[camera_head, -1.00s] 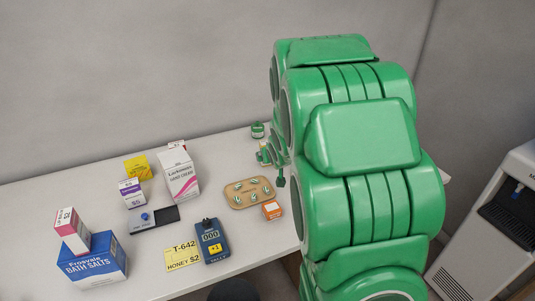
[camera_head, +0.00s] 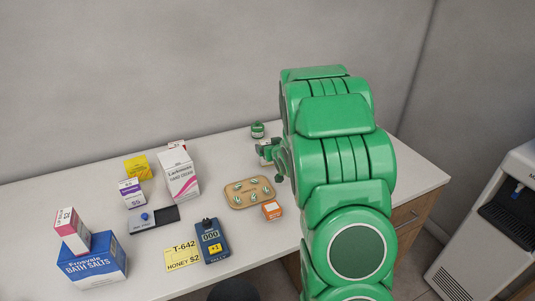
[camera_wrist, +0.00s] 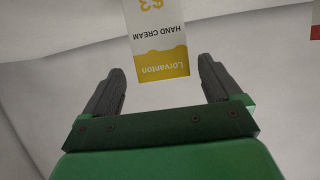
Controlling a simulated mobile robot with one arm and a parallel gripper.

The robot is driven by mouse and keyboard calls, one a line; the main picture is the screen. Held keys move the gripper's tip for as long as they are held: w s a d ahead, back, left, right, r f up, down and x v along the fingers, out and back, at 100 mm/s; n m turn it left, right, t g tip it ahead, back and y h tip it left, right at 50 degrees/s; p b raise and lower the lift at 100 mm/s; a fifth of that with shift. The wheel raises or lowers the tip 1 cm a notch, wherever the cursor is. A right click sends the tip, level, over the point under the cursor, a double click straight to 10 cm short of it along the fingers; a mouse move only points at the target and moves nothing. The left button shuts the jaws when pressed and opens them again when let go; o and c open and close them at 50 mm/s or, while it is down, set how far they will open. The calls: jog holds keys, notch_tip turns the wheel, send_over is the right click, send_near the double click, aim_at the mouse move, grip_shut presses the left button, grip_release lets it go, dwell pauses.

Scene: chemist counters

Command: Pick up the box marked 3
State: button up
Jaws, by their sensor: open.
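In the wrist view a white box with a yellow band (camera_wrist: 158,40) shows upside down, with "$3", "HAND CREAM" and "Lorvanton" on it. It lies beyond and between the two fingers of my gripper (camera_wrist: 161,68), which are apart and empty. The fingers do not appear to hold it. In the head view my gripper (camera_head: 263,150) is over the back right of the counter, beside the green-lidded jar. I cannot tell for sure which box in the head view is the one marked 3; my arm hides part of the counter's right side.
A jar (camera_head: 257,130) stands behind.

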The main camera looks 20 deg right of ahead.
jog(key=shift+x, duration=2.7)
jog(key=shift+a+r, duration=0.1)
jog(key=shift+a, duration=0.1)
jog(key=c, duration=1.1)
notch_tip(320, 180, up, 4)
jog(key=shift+f, duration=0.1)
jog(key=r+v, duration=0.1)
jog(key=v, duration=0.4)
jog(key=w+a+r+v, duration=0.1)
jog(key=v, duration=0.4)
jog(key=a+r+v, duration=0.1)
jog(key=v, duration=0.5)
jog(key=shift+w, duration=0.1)
